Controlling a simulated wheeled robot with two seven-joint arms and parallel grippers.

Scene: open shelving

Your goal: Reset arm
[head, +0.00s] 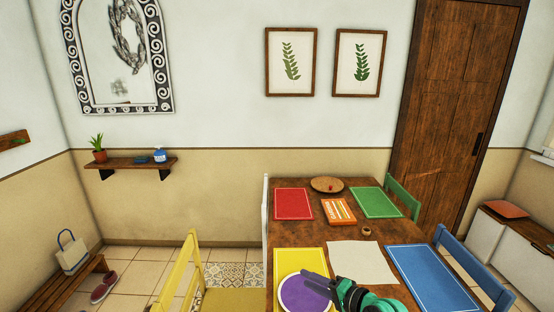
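My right gripper (316,281) shows at the bottom of the head view, with dark fingers and a green and black wrist. It is over the near part of the wooden table, its fingers pointing left across a purple round plate (298,296). The fingers lie close together in the picture, and I cannot tell whether they are shut or slightly apart. Nothing is clearly seen between them. My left gripper is not in view.
The wooden table (307,235) bears yellow, red, green, blue and white mats, an orange box (338,211) and a round wooden board (327,184). Yellow (188,270), green (402,194) and blue (470,262) chairs stand around it.

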